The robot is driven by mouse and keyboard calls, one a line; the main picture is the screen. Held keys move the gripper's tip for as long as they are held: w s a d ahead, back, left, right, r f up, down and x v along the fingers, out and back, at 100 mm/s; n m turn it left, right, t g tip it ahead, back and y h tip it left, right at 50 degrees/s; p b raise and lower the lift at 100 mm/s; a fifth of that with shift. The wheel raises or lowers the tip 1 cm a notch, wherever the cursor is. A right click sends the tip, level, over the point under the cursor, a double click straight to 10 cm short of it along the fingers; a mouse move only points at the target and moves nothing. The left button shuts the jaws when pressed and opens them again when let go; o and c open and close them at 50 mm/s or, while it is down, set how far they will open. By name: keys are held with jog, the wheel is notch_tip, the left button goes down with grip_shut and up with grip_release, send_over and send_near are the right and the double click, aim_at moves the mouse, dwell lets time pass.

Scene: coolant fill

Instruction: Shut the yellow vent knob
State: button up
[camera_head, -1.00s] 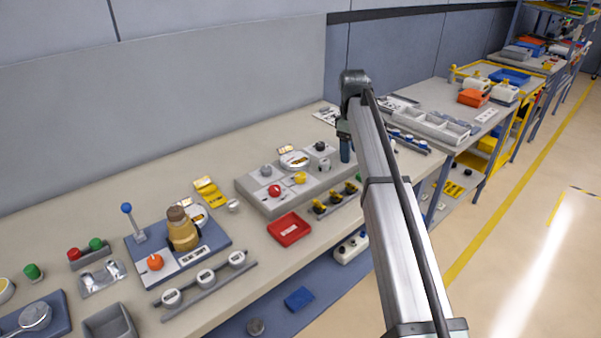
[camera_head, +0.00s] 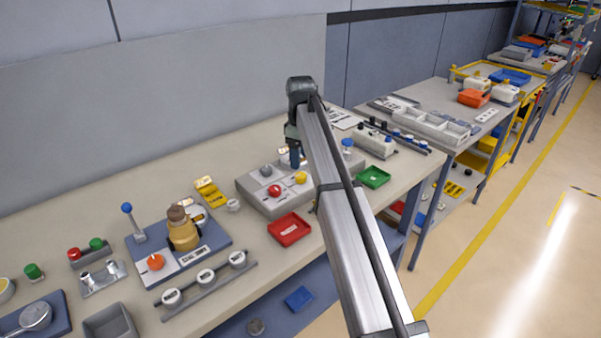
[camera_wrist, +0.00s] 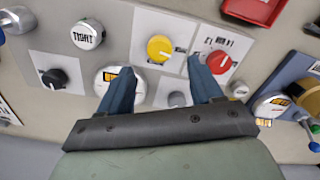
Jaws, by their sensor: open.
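The yellow vent knob (camera_head: 301,178) sits on the grey panel block (camera_head: 262,207), to the right of a red knob (camera_head: 274,191). In the wrist view the yellow knob (camera_wrist: 160,49) has a dark pointer mark and lies beyond the fingertips, roughly midway between them. My gripper (camera_wrist: 160,65) is open, with its two blue fingers apart and nothing held. In the head view my gripper (camera_head: 296,160) hangs above the back part of the panel block, behind the yellow knob. My arm hides the right part of the block.
In the wrist view the red knob (camera_wrist: 219,62) is close by the right fingertip. A white-capped knob (camera_wrist: 88,34) and a black knob (camera_wrist: 54,78) are at left. A red tray (camera_head: 289,229) stands before the block, a green tray (camera_head: 374,177) to its right.

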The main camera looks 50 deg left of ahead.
aim_at(301, 175)
notch_tip(301, 175, down, 6)
jog(key=shift+f, duration=0.25)
jog(key=shift+c, duration=0.5)
jog(key=c, duration=1)
jog(key=shift+o, duration=0.2)
